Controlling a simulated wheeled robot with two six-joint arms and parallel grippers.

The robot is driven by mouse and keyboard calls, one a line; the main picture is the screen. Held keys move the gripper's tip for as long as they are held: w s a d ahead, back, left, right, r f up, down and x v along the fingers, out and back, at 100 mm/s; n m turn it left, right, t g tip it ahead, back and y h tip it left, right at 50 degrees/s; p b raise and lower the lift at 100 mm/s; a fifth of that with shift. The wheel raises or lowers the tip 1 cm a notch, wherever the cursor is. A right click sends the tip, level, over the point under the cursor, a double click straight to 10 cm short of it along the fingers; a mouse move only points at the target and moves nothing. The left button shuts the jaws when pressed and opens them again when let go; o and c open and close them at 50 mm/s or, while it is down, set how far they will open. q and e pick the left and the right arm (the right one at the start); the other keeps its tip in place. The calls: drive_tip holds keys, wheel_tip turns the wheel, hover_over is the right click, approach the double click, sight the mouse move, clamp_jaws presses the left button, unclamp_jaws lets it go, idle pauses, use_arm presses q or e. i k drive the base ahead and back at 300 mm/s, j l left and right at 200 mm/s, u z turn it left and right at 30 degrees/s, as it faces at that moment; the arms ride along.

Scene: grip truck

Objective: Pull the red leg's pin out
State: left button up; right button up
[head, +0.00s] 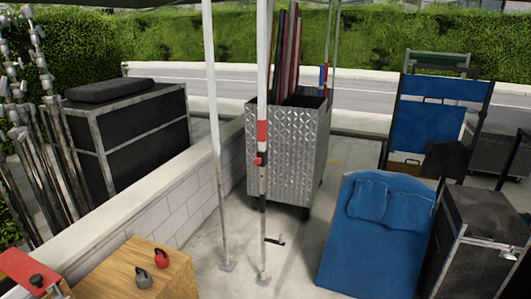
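Two white canopy legs stand upright in the head view. The red leg (262,205) is the right one of the two, with a red band (262,132) around it at mid height. A small red pin knob (258,161) sits on the leg just below the band. The pin's shaft cannot be made out. The other leg (217,185) is plain and stands just to the left. Both legs end in flat feet on the concrete. Neither of my grippers shows in this view.
A wooden box (120,278) at the lower left carries a red weight (161,258) and a grey one (144,279). A diamond-plate cart (285,150) stands behind the legs. A blue padded piece (370,240) lies to the right. A low block wall (190,195) runs along the left.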

sight(258, 160)
drive_tip(key=i+j+z, duration=0.15)
drive_tip(key=i, duration=0.4)
drive_tip(key=i+j+z, duration=0.15)
drive_tip(key=i+j, duration=0.25)
drive_tip(key=i, duration=0.15)
drive_tip(key=i+j+z, duration=0.15)
drive_tip(key=i+j, duration=0.2)
drive_tip(key=i, duration=0.15)
